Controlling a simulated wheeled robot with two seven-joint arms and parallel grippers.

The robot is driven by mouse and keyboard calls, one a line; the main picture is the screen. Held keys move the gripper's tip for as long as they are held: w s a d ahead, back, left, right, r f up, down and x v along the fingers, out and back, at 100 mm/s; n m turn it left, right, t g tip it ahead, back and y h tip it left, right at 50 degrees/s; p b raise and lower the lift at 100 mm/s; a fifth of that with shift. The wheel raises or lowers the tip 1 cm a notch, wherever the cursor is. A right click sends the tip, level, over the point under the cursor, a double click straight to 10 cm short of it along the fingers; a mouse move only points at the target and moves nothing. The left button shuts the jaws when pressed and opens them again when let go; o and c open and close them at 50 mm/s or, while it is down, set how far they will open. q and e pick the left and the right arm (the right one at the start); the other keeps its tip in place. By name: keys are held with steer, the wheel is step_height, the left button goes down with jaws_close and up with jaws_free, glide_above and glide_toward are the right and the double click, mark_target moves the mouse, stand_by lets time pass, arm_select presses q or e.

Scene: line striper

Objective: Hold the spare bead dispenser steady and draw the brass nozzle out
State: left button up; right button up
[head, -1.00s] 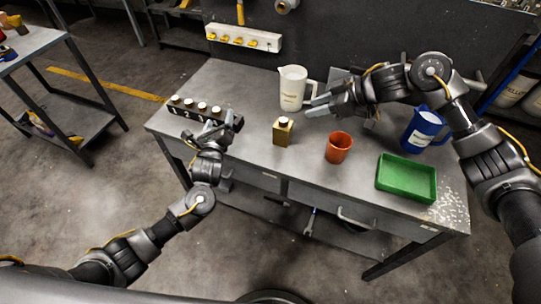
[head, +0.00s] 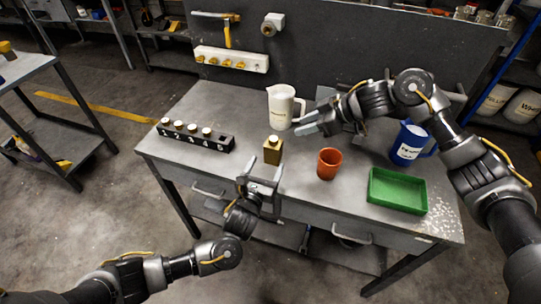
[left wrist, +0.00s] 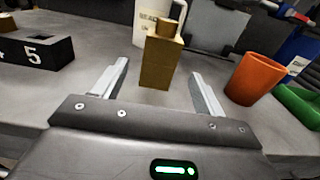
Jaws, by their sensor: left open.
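The spare bead dispenser, a brass-brown block (head: 272,154), stands upright on the bench. A short nozzle (head: 273,140) sits on its top; it also shows in the left wrist view (left wrist: 166,27). My left gripper (head: 261,172) is open and empty at the near side of the dispenser, pointing at it. In the left wrist view the dispenser (left wrist: 160,64) appears between the two spread fingers, touching neither. My right gripper (head: 303,124) is behind and right of the dispenser, apart from it, with nothing seen in it; its finger gap is unclear.
A numbered black rack (head: 190,139) with several white-topped pieces stands left. A white jug (head: 281,108) is behind the dispenser. An orange cup (head: 329,164), a green tray (head: 397,192) and a blue jug (head: 409,145) stand right. The bench front left is clear.

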mark_target(271, 156)
arm_select(q)
steer(key=x, duration=0.7)
steer(key=shift+w+d, duration=0.1)
steer(key=shift+w, duration=0.2)
steer(key=c, duration=1.4)
steer(key=shift+c, duration=0.4)
arm_select(e)
steer(key=shift+o, duration=1.4)
steer(key=shift+w+a+r+n, duration=0.15)
steer(key=shift+w+a+r, duration=0.1)
steer(key=shift+r, duration=0.25)
steer(key=shift+w+a+r+n, duration=0.1)
steer(key=shift+a+r+n, duration=0.1)
steer(key=shift+r, duration=0.3)
arm_select(q)
steer(key=shift+f, duration=0.1)
arm_select(e)
steer(key=shift+s+a+f+g+h, duration=0.1)
steer(key=shift+a+f+g+h, duration=0.1)
steer(key=shift+f+h, duration=0.4)
steer(key=shift+a+f+g+h, duration=0.15)
steer(key=shift+f+g+h, duration=0.05)
steer(key=shift+f+h, duration=0.4)
